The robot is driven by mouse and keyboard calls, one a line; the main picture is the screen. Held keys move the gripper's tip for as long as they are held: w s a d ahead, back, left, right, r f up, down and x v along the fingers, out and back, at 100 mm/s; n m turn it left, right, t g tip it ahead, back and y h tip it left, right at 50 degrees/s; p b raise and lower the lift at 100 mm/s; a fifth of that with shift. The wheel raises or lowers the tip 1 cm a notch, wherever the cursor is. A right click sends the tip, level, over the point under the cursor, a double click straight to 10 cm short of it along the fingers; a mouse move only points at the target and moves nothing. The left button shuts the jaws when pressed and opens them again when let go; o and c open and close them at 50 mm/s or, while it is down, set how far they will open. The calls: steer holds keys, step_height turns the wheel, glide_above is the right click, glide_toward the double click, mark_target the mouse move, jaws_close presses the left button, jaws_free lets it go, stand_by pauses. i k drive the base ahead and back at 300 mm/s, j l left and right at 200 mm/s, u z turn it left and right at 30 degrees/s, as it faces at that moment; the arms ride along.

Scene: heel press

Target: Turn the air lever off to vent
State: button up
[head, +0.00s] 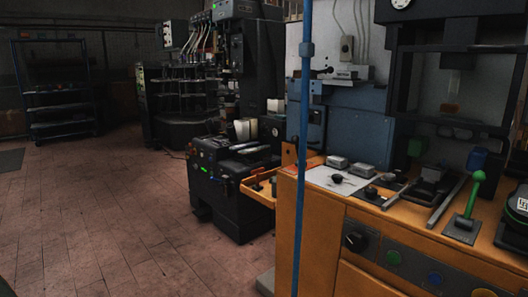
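No label marks the air lever, so I cannot tell for certain which part it is. A lever with a green ball knob (478,176) stands on a grey plate on the orange bench at the right, tilted slightly. A black rotary knob (355,240) sits on the bench's front panel. A small black-handled part (322,72) shows on the blue-grey machine behind the blue pipe. My gripper is not in view.
A thin blue vertical pipe (301,150) stands in front of the orange bench (322,225). A dark press frame (400,70) rises behind the bench top. A black machine (222,190) stands left of it. The brick floor (100,215) at the left is clear.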

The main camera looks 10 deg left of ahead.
mark_target(295, 140)
steer(key=i+j+z, duration=0.1)
steer(key=i+j, duration=0.2)
steer(key=i, duration=0.15)
steer(key=i+j+z, duration=0.1)
steer(key=i+j, duration=0.25)
steer(key=i, duration=0.15)
